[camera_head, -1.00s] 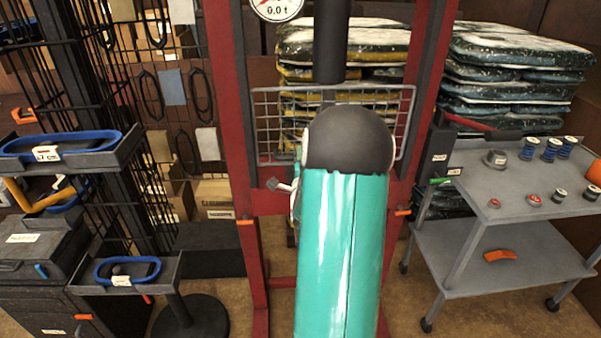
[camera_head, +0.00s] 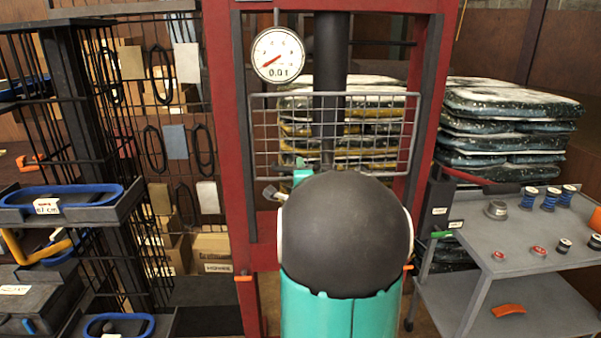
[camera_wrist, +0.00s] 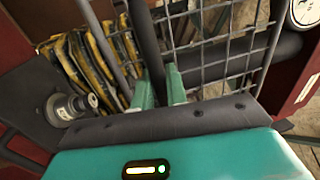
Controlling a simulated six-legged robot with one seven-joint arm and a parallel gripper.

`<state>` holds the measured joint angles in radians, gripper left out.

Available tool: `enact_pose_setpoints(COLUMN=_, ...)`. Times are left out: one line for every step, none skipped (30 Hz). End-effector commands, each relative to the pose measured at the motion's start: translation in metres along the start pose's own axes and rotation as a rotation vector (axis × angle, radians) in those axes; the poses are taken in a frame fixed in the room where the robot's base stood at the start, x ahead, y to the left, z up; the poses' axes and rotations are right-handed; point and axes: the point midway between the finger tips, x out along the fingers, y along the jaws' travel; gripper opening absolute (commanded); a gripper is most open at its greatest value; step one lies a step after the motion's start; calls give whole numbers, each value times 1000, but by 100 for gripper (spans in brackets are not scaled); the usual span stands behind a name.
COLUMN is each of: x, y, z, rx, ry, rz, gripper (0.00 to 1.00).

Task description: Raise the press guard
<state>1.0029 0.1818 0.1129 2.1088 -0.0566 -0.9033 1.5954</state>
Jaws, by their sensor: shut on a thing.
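The press guard (camera_head: 385,94) is a grey wire-mesh panel in the red press frame (camera_head: 226,150), in front of the dark press column (camera_head: 329,60). In the head view its top edge sits just below the round gauge (camera_head: 278,55). My gripper (camera_wrist: 160,88) has green fingers, shut on either side of a dark bar at the guard's edge (camera_wrist: 152,50) in the wrist view. In the head view a small green part of my gripper (camera_head: 302,173) shows near the guard's lower left. My own dark, round arm joint hides the lower middle of the guard.
A grey cart (camera_head: 478,245) with spools and small parts stands at the right. Stacked bags (camera_head: 510,115) lie behind it. At the left are a black rack (camera_head: 85,120) and a tray with a blue ring (camera_head: 60,197).

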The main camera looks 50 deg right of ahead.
Motion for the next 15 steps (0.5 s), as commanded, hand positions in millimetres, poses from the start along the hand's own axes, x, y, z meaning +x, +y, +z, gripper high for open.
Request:
enact_pose_setpoints(x=1, y=-3, z=1, rx=0, ry=-2, rz=-6, gripper=0)
enact_pose_setpoints(x=1, y=-3, z=1, rx=0, ry=-2, rz=-6, gripper=18)
enact_pose_setpoints(x=1, y=-2, z=1, rx=0, ry=-2, rz=-6, gripper=26)
enact_pose_setpoints(x=1, y=-2, z=1, rx=0, ry=-2, rz=-6, gripper=32)
enact_pose_setpoints(x=1, y=-2, z=1, rx=0, ry=-2, rz=-5, gripper=33)
enact_pose_setpoints(x=1, y=-2, z=1, rx=0, ry=-1, rz=-4, gripper=33)
enact_pose_setpoints(x=1, y=-1, z=1, rx=0, ry=-1, rz=-4, gripper=33)
enact_pose_setpoints(x=0, y=-1, z=1, rx=0, ry=-1, rz=-4, gripper=33)
enact_pose_setpoints(x=0, y=-1, z=0, rx=0, ry=-1, rz=-3, gripper=33)
enact_pose_setpoints(x=0, y=-1, z=0, rx=0, ry=-1, rz=-3, gripper=33)
enact_pose_setpoints(x=0, y=-1, z=0, rx=0, ry=-1, rz=-3, gripper=33)
enact_pose_setpoints(x=0, y=-1, z=0, rx=0, ry=-1, rz=-2, gripper=33)
enact_pose_setpoints(x=0, y=-1, z=0, rx=0, ry=-1, rz=-2, gripper=33)
enact_pose_setpoints(x=-2, y=-1, z=0, rx=0, ry=-1, rz=-2, gripper=33)
enact_pose_setpoints(x=-4, y=-1, z=0, rx=0, ry=-1, rz=-2, gripper=33)
